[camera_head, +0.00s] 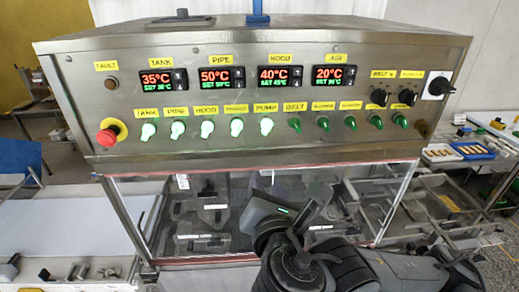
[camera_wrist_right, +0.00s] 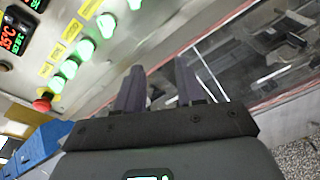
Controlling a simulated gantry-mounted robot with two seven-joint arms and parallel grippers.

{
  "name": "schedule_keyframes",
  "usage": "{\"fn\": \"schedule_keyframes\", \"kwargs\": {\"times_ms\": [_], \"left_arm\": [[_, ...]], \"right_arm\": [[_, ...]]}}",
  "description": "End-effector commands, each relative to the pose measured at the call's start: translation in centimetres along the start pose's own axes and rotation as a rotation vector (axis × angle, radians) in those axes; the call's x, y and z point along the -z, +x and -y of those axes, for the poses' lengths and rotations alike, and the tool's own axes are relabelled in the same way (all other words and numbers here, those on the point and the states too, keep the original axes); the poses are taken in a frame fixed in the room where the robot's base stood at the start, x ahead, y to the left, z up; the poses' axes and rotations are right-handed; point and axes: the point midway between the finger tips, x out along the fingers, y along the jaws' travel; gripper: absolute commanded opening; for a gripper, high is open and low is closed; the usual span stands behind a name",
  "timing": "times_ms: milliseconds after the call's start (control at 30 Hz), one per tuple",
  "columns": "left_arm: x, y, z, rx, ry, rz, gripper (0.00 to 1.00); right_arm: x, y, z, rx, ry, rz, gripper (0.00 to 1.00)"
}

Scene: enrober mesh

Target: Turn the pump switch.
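The pump switch (camera_head: 266,126) is a green-lit knob under the yellow PUMP label on the sloping steel control panel. It is the fifth lit knob from the left and also shows at the top edge of the right wrist view (camera_wrist_right: 134,4). My right gripper (camera_head: 264,212) is below the panel, in front of the glass, clear of the pump switch. Its fingers (camera_wrist_right: 160,85) show apart with nothing between them in the right wrist view. In the head view its fingertips are hard to make out. My left gripper is out of view.
Other lit knobs (camera_head: 207,129) stand left of the pump switch, and the darker belt knob (camera_head: 295,125) is close on its right. A red emergency button (camera_head: 106,137) is at the panel's left. A glass cover (camera_head: 215,190) lies below the panel.

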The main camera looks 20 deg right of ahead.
Motion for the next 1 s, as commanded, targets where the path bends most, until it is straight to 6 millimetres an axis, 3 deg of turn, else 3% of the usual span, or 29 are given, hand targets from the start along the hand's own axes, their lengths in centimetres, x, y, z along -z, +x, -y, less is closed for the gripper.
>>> {"fn": "schedule_keyframes", "kwargs": {"times_ms": [100, 200, 367, 1000], "left_arm": [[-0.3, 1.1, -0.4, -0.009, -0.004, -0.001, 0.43], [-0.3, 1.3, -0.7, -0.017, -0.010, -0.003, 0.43], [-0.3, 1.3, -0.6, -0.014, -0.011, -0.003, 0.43], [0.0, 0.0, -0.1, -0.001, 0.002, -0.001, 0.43]], "right_arm": [[-2.8, -0.5, -0.8, -0.031, 0.014, 0.078, 0.38], [-4.3, -0.9, -1.4, -0.049, 0.024, 0.115, 0.38], [-5.4, -0.6, -2.0, -0.060, 0.029, 0.135, 0.38], [-6.7, 8.2, -2.5, -0.060, 0.031, 0.134, 0.38]]}}
